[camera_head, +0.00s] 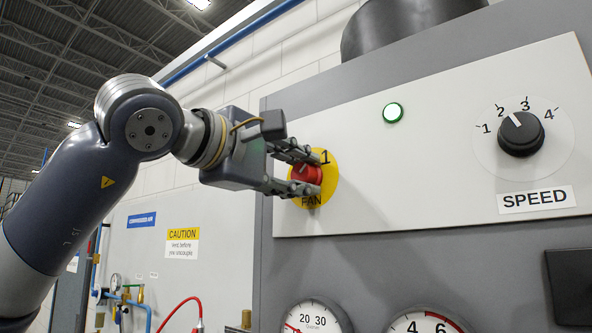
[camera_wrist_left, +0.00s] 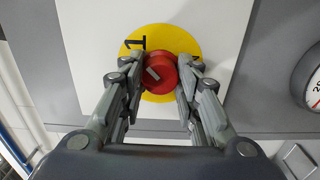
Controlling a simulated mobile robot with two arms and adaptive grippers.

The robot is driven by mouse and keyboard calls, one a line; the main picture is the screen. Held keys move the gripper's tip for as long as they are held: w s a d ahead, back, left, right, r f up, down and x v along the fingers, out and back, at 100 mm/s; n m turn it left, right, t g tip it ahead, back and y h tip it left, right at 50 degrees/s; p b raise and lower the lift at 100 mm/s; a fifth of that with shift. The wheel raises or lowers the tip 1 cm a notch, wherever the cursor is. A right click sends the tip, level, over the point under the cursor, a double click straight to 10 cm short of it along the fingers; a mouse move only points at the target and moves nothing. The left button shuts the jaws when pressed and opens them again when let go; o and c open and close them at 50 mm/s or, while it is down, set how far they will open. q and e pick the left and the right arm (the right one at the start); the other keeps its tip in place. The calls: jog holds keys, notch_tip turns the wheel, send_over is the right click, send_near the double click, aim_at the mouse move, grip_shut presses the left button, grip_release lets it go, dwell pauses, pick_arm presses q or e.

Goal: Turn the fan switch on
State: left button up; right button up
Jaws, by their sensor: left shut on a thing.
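The red fan switch (camera_head: 307,173) is a round knob on a yellow disc (camera_head: 331,182) marked "FAN" and "1", at the left end of the white panel. My left gripper (camera_head: 306,172) has its fingers on either side of the knob and is shut on it. In the left wrist view the red knob (camera_wrist_left: 160,74) sits between both fingertips (camera_wrist_left: 161,85), with a pale pointer line on its face. The fingers cover part of the knob and disc in the head view. A green-rimmed lamp (camera_head: 393,112) on the panel looks bright. My right gripper is not in view.
A black speed knob (camera_head: 520,133) with a numbered dial and a "SPEED" label (camera_head: 536,199) is on the right of the panel. Gauges (camera_head: 318,317) sit below. A caution sign (camera_head: 182,242) hangs on the wall at left.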

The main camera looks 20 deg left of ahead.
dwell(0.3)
pick_arm(q)
jog(key=o, duration=1.1)
jog(key=shift+s, duration=0.1)
jog(key=shift+s+a, duration=0.15)
jog(key=shift+s, duration=0.15)
jog(key=v, duration=1.1)
jog(key=shift+s, duration=0.1)
